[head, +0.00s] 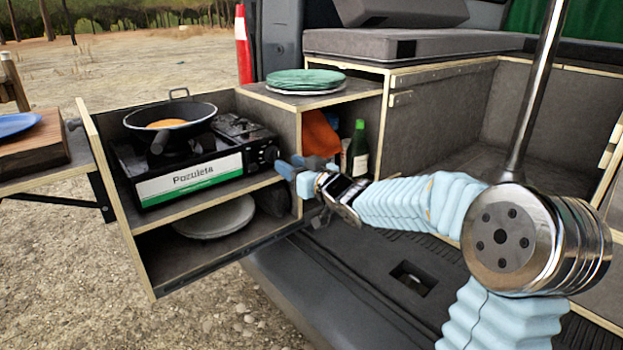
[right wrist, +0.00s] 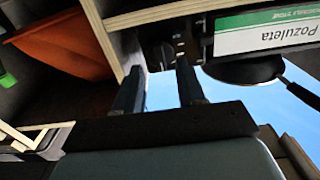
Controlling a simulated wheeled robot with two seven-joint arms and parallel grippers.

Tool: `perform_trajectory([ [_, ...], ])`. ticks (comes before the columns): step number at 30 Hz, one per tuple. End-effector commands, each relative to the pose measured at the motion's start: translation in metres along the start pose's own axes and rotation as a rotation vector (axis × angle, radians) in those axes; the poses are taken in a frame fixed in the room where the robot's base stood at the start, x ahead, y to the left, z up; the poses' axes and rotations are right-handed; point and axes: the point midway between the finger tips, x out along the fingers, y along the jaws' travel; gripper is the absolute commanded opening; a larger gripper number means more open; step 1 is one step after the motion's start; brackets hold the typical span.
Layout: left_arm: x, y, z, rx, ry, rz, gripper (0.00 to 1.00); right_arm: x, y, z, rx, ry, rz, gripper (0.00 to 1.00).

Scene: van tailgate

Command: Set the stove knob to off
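The camping stove (head: 190,178), with a white and green "Pozuleta" front, stands on the upper shelf of the pulled-out drawer unit. Its dark knob (head: 269,154) is on the panel at the stove's right end. My right gripper (head: 288,165) is just right of the knob, fingers pointing at it. In the right wrist view the gripper (right wrist: 158,67) is open, with a clear gap between its fingers. The stove (right wrist: 265,35) and its dark knob end (right wrist: 158,50) lie just beyond the fingertips; contact cannot be told. The knob's setting is too small to read. My left gripper is not in view.
A black pan (head: 170,117) with orange food sits on the stove. Green plates (head: 306,79) lie on the cabinet top. An orange cloth (head: 320,134) and a green bottle (head: 358,150) stand in the compartment beside the gripper. A pale plate (head: 215,218) lies on the lower shelf.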

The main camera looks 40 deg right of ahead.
Motion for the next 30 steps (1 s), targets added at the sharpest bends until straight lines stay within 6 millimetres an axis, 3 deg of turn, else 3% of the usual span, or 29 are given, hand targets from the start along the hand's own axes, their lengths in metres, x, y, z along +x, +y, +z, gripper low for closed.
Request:
perform_trajectory([
  [6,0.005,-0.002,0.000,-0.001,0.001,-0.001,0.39,-0.057,0.000,0.000,0.000,0.003,0.002,0.39],
  [12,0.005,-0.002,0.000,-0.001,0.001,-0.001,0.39,-0.091,0.000,0.000,0.001,0.001,0.002,0.39],
  [18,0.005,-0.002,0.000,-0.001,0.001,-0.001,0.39,-0.103,0.000,0.000,0.000,0.000,0.000,0.39],
  [30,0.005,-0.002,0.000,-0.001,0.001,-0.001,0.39,-0.103,0.000,0.001,0.001,-0.001,0.000,0.39],
])
